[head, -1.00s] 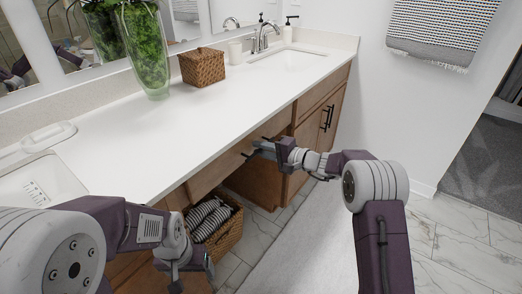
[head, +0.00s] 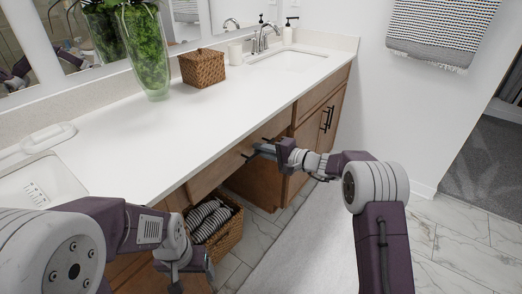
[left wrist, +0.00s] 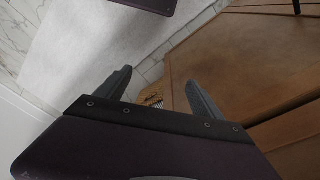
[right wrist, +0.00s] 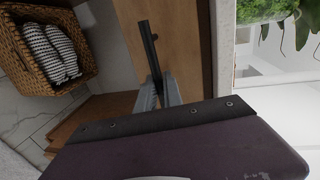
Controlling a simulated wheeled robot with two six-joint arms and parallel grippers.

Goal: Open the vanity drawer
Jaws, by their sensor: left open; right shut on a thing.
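The vanity drawer (head: 222,168) is a wooden front under the white countertop, above the open knee space. In the right wrist view its wooden front (right wrist: 188,45) carries a black bar handle (right wrist: 147,38). My right gripper (head: 257,149) is at this front, and its fingers (right wrist: 158,85) are closed around one end of the handle. Whether the drawer stands slightly out from the vanity, I cannot tell. My left gripper (head: 186,272) is low in front of the near cabinet. In the left wrist view its fingers (left wrist: 157,84) are apart with nothing between them.
A wicker basket (head: 232,229) with striped towels stands on the floor below the drawer. A cabinet (head: 318,125) with black handles is further right. A glass vase (head: 147,60) and a woven box (head: 202,66) stand on the countertop. A pale rug (head: 310,240) covers the clear floor in front.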

